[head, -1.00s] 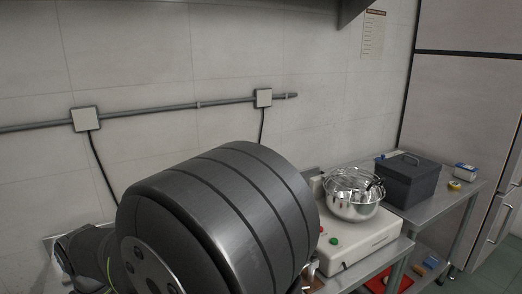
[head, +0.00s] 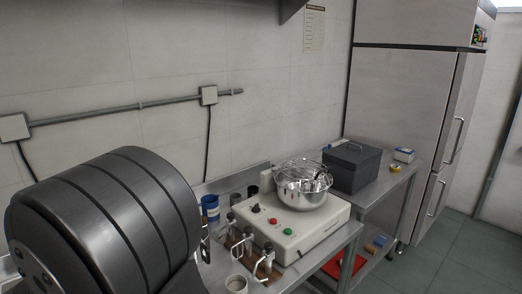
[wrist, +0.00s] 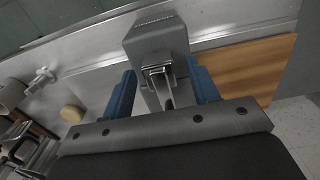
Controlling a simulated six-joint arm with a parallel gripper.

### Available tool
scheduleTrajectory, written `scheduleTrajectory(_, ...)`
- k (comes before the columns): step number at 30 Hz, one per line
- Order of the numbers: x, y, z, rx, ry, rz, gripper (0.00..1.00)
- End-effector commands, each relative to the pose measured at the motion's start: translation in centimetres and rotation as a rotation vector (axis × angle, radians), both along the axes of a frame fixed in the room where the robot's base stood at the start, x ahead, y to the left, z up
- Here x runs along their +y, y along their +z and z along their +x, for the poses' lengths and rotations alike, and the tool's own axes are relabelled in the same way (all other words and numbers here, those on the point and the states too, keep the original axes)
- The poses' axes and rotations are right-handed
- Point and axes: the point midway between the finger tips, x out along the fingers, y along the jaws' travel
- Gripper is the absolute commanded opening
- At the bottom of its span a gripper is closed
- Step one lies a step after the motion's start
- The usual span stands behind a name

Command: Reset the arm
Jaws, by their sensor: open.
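My gripper (wrist: 163,92) shows in the wrist view with its two blue fingers spread apart. A grey block-shaped thing with a metal front (wrist: 158,45) shows between and beyond the fingers. I cannot tell its distance from them, and no hold on it shows. In the head view a large dark ribbed part of my arm fills the lower left and hides what is behind it. The fingers do not show there.
A white machine with buttons (head: 290,238) carries a metal bowl (head: 302,190). A wooden board (wrist: 245,68) lies right in the wrist view. Floor (head: 450,255) at right is clear.

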Motion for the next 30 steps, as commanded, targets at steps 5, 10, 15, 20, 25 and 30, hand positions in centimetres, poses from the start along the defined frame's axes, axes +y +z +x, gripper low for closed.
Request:
scheduleTrajectory(5, 0.1, 2.5, 0.0, -0.002, 0.000, 0.005, 0.54)
scheduleTrajectory(10, 0.1, 6.0, 0.0, -0.001, 0.000, 0.006, 0.54)
scheduleTrajectory(15, 0.1, 9.3, 0.0, -0.001, 0.000, 0.004, 0.54)
scheduleTrajectory(20, 0.1, 12.6, 0.0, -0.001, 0.000, 0.006, 0.54)
scheduleTrajectory(25, 0.1, 16.0, 0.0, -0.001, 0.000, 0.004, 0.54)
scheduleTrajectory(30, -0.1, 14.6, 0.0, 0.001, 0.000, -0.006, 0.54)
